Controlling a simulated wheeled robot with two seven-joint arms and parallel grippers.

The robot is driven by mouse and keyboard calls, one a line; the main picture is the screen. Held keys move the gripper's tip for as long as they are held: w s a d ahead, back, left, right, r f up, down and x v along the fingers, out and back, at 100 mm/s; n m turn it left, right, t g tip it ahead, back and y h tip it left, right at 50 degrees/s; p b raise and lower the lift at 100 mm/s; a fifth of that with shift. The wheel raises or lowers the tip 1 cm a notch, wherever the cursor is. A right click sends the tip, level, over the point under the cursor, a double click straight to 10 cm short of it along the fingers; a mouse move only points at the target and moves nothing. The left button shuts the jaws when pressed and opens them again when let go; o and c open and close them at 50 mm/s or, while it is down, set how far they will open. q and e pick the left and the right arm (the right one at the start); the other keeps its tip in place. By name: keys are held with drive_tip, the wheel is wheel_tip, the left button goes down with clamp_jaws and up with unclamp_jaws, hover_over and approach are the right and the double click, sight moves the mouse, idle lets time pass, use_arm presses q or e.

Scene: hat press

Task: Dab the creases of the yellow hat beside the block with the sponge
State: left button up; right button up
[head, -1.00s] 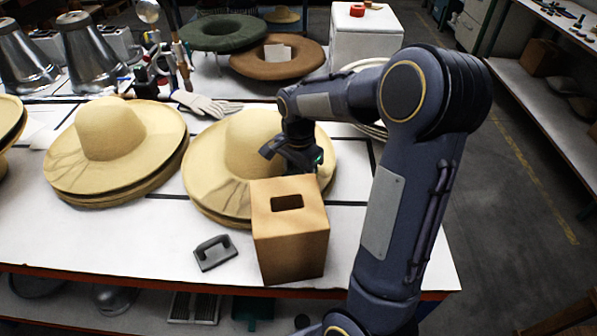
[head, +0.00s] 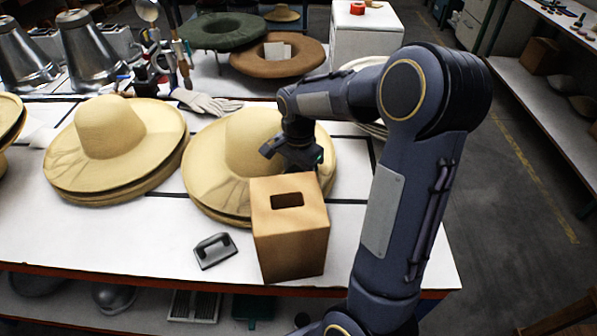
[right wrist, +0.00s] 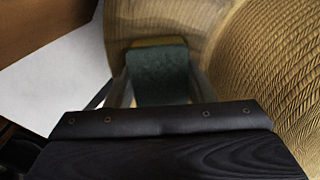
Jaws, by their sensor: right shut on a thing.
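The yellow hat (head: 217,181) lies on top of a stack of similar hats, behind and left of the tan block with a slot in its top (head: 290,242). Dark creases show on the near left of its brim. My right gripper (head: 291,163) is over the right part of the hat, behind the block. In the right wrist view it is shut on a green sponge (right wrist: 160,75) with a yellow far edge. The hat's woven surface (right wrist: 275,70) is close to the sponge; I cannot tell whether they touch. My left gripper is not in view.
A second hat stack (head: 112,150) stands to the left. A dark handled tool (head: 215,251) lies left of the block near the table's front edge. White gloves (head: 205,102) lie behind the hats. The white table (head: 130,235) is bare at front left.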

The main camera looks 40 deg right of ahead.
drive_tip(key=shift+f+b, duration=0.3)
drive_tip(key=shift+f, duration=0.15)
idle(1.3)
wheel_tip(320, 180, up, 14)
drive_tip(key=p, duration=1.1)
drive_tip(key=shift+p, duration=0.4)
idle(0.4)
